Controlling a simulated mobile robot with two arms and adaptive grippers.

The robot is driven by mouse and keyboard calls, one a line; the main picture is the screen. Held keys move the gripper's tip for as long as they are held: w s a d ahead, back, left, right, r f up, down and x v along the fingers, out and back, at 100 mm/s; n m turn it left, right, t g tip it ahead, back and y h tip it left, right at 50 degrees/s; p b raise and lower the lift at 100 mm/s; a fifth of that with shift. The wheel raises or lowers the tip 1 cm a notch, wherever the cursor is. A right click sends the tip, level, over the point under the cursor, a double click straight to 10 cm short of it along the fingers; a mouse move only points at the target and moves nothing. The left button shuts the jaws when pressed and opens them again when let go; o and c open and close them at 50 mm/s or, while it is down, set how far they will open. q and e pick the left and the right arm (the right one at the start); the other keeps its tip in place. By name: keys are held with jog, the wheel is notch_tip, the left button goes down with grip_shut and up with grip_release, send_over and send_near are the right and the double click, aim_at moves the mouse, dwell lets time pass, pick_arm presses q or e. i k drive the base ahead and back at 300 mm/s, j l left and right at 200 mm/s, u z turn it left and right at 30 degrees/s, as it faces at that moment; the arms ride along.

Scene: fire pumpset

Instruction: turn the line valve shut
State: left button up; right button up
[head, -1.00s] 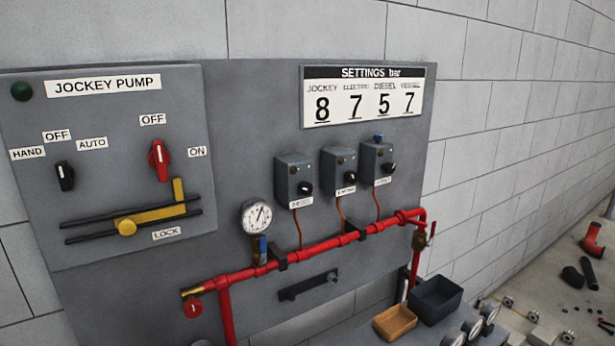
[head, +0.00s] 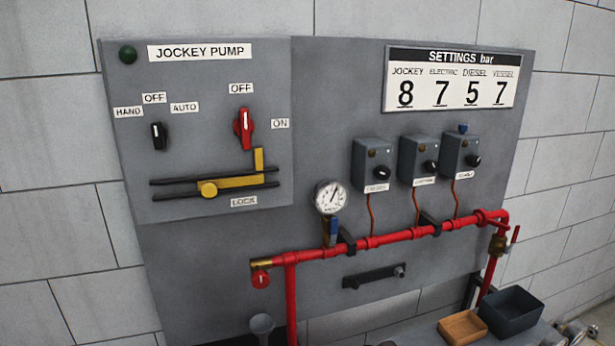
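A red pipe (head: 400,236) runs along the lower part of the grey panel. At its right end, where it bends down, sits a brass valve (head: 497,245) with a red lever (head: 514,236) that sticks out to the right and looks roughly upright. A small blue-handled valve (head: 333,229) sits under the pressure gauge (head: 330,197). No label here tells which is the line valve. Neither gripper is in view.
The jockey pump box (head: 205,130) has a red switch (head: 243,128) and a yellow sliding bar (head: 235,183). Three grey switch boxes (head: 415,160) sit above the pipe. A dark bin (head: 512,312) and a tan tray (head: 462,327) stand below the brass valve at the right.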

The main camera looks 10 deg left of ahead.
aim_at(517, 228)
jog(key=i+l, duration=0.15)
jog(key=l, duration=0.25)
jog(key=i+l, duration=0.15)
jog(key=l, duration=0.25)
jog(key=i+l, duration=0.1)
jog(key=l, duration=0.25)
jog(key=i+l, duration=0.15)
jog(key=l, duration=0.25)
jog(key=i+l, duration=0.15)
jog(key=l, duration=0.25)
jog(key=i+l, duration=0.15)
jog(key=l, duration=0.25)
jog(key=k+z, duration=0.15)
